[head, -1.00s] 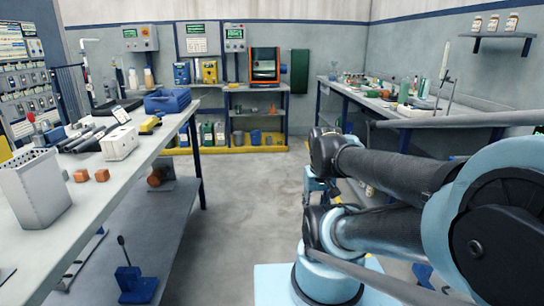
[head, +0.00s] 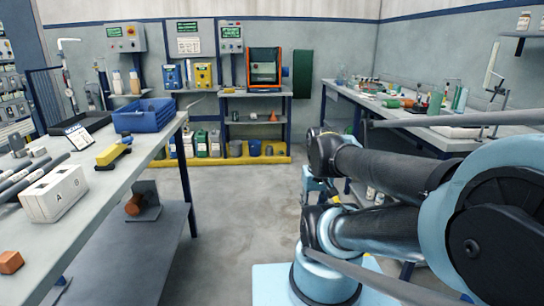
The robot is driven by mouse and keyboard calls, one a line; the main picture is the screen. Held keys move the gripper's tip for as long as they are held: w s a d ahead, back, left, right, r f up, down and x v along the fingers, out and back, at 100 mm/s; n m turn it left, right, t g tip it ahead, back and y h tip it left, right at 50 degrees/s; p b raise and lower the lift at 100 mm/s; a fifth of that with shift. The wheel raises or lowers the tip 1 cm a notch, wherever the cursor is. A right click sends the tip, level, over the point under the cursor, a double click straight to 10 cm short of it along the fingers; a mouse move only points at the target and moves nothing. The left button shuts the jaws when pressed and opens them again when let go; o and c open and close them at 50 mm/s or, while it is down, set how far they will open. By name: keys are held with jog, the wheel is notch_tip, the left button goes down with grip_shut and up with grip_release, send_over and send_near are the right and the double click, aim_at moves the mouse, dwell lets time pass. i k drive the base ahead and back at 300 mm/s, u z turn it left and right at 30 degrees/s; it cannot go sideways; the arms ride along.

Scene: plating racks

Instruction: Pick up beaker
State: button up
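No beaker can be made out for certain. Small clear glassware (head: 341,76) stands at the far left end of the right bench (head: 352,92), too small to identify. More upright vessels, green and clear, stand further right on that bench. My arm is folded at the right of the head view, in front of the bench's near part. My gripper cannot be made out; it seems hidden behind my arm links.
The left bench (head: 60,225) carries a blue crate (head: 146,115), a white box (head: 54,193), a yellow tool (head: 112,155) and an orange block (head: 10,262). A shelf unit with an orange-framed machine (head: 264,68) stands at the back. The floor between the benches is clear.

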aim_at(340, 79)
jog(key=i, duration=3.35)
jog(key=z, duration=1)
